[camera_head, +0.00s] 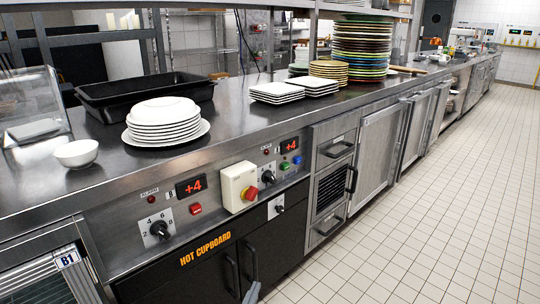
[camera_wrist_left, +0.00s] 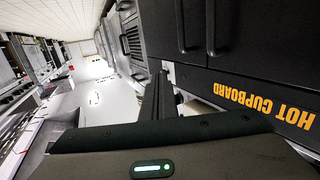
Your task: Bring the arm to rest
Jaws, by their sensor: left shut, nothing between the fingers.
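My left gripper (camera_wrist_left: 160,82) shows in the wrist view with its dark fingers together and nothing between them. It is in front of the black hot cupboard doors (camera_wrist_left: 240,35), apart from the counter top. In the head view only a small grey tip (camera_head: 252,293) shows at the bottom edge, in front of the cupboard (camera_head: 205,272). The rest of the left arm is out of that view. My right gripper is not in view.
The steel counter (camera_head: 235,125) holds a white plate stack (camera_head: 165,118), a small bowl (camera_head: 76,153), a black tray (camera_head: 140,90), square plates (camera_head: 275,92) and tall coloured plate stacks (camera_head: 360,50). A control box (camera_head: 238,187) juts from the front. The tiled floor (camera_head: 440,200) is clear.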

